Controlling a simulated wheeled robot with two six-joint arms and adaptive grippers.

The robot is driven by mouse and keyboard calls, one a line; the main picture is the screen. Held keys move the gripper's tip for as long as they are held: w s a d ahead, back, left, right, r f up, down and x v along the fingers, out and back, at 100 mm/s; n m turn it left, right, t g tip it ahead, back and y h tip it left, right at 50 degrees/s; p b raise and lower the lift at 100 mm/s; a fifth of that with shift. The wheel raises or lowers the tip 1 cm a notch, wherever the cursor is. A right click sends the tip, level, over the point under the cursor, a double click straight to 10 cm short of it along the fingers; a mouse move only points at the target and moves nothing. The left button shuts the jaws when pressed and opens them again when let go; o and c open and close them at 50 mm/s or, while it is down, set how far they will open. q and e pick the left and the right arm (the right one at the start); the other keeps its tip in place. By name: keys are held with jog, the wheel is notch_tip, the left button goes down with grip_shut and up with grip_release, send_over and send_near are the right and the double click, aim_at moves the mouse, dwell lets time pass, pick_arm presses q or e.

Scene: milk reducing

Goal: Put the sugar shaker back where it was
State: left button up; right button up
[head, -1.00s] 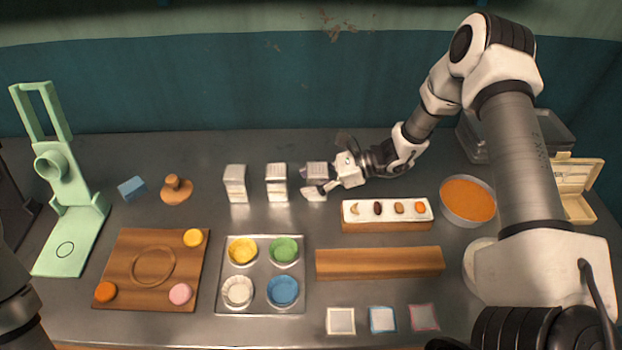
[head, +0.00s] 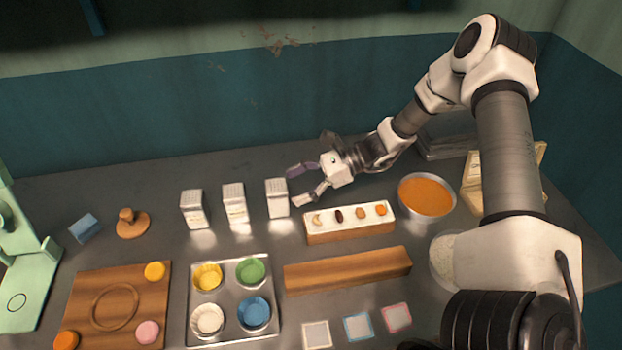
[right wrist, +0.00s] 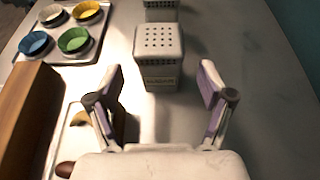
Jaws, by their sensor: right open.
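The sugar shaker (head: 277,198) is a white box-shaped shaker, upright on the counter at the right end of a row of three. In the right wrist view its holed top and a SUGAR label show on the shaker (right wrist: 158,58). My right gripper (head: 300,186) is open and empty, just to the right of the shaker, its fingers pointing at it. In the right wrist view the spread fingers (right wrist: 160,84) stand apart from the shaker, which is just beyond them. Two similar shakers, the middle one (head: 235,204) and the left one (head: 194,209), stand in line. My left gripper is out of view.
A wooden stand with a white tray (head: 349,222) of small food pieces sits close in front of my right gripper. A bowl of orange contents (head: 427,196) is to the right. A metal tray (head: 234,299) with coloured cups is in front of the shakers. Counter behind the row is clear.

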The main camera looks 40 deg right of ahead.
jog(key=v, duration=0.5)
jog(key=shift+p, duration=0.35)
dwell(1.0)
